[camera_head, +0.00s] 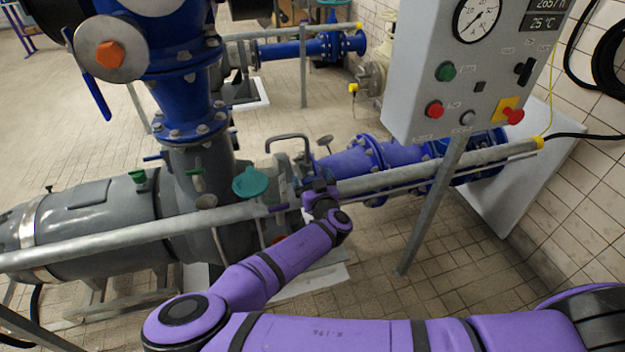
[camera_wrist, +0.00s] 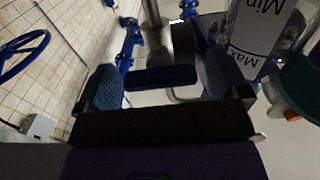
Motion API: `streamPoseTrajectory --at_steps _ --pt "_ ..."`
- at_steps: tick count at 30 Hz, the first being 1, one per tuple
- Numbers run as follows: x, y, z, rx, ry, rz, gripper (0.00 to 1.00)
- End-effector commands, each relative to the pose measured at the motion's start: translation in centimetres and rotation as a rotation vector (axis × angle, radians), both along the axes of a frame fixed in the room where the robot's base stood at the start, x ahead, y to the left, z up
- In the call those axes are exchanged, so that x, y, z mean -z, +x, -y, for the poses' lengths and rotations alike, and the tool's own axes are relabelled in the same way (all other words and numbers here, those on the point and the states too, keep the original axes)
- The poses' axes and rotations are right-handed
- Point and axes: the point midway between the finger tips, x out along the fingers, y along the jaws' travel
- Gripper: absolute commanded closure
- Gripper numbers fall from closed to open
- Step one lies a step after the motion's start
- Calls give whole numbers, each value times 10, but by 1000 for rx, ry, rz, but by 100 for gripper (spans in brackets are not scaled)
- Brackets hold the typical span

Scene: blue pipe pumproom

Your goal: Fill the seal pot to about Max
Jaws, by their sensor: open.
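The seal pot (camera_wrist: 255,30) is at the upper right of the wrist view, a clear vessel with Min and Max labels that read upside down. I cannot make out its liquid level. My gripper (camera_wrist: 160,68) is open, with its two blue-padded fingers apart, to the left of the pot in that view. A dark blue bar shows across the gap; I cannot tell how near it is. A teal part (camera_wrist: 303,85) with an orange-red tip is at the right edge. In the head view my gripper (camera_head: 319,190) is at the grey rail, and the pot is not clearly visible.
A grey rail (camera_head: 130,237) crosses in front of the pump (camera_head: 95,213). A teal round top (camera_head: 250,182) stands left of my gripper. The control panel (camera_head: 470,75) on its post is at right, with blue pipes (camera_head: 350,160) behind the rail. Tiled floor is open below the panel.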

Motion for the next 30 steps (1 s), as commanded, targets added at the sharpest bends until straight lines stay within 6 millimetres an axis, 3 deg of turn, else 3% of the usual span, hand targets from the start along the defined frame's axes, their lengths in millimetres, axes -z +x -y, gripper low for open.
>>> streamPoseTrajectory --at_steps 2,3,9,20,30 --pt "0 0 0 0 0 0 6" --pt "0 0 0 0 0 0 11" --pt "0 0 0 0 0 0 56" --pt "-1 0 0 0 -43 13 56" --pt "-1 0 -1 1 -265 78 56"
